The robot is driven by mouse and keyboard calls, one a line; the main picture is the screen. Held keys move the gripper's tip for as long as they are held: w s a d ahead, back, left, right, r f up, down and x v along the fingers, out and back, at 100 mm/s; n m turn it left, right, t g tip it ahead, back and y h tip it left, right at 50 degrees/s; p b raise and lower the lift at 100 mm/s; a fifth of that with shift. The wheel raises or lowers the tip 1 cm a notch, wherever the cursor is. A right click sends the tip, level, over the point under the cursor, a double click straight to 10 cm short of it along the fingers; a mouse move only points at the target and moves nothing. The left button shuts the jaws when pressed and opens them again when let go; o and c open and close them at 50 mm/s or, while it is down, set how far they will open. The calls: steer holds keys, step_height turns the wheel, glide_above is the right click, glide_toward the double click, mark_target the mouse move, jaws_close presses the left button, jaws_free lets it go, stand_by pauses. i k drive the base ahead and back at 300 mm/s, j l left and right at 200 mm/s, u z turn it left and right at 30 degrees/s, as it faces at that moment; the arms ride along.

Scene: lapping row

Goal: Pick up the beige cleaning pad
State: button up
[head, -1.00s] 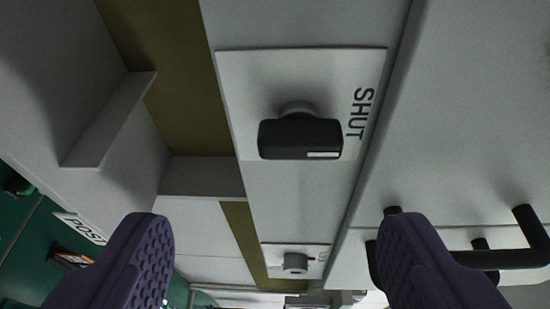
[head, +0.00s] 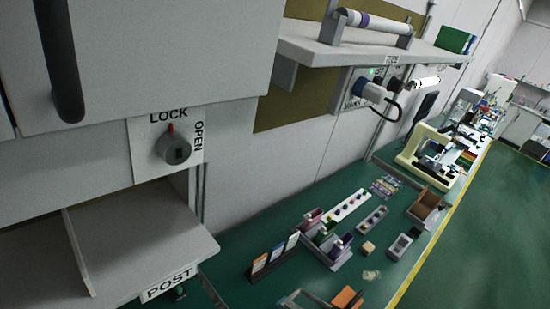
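A small beige block (head: 368,248) lies on the green bench top near its front edge, in the lower right part of the head view. It may be the beige cleaning pad, but it is too small to be sure. It is some way off from my camera. My gripper does not show in the head view now, so I cannot see whether it is open or shut.
A white cabinet with a LOCK/OPEN knob (head: 174,147) and a POST shelf (head: 150,240) is close at left. The green bench holds a grey caddy (head: 338,262), a brown box (head: 428,206) and a cream machine (head: 420,150). A wall shelf (head: 375,52) overhangs. Floor is clear at right.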

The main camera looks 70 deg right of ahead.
mark_target(368, 249)
steer(key=z, duration=2.55)
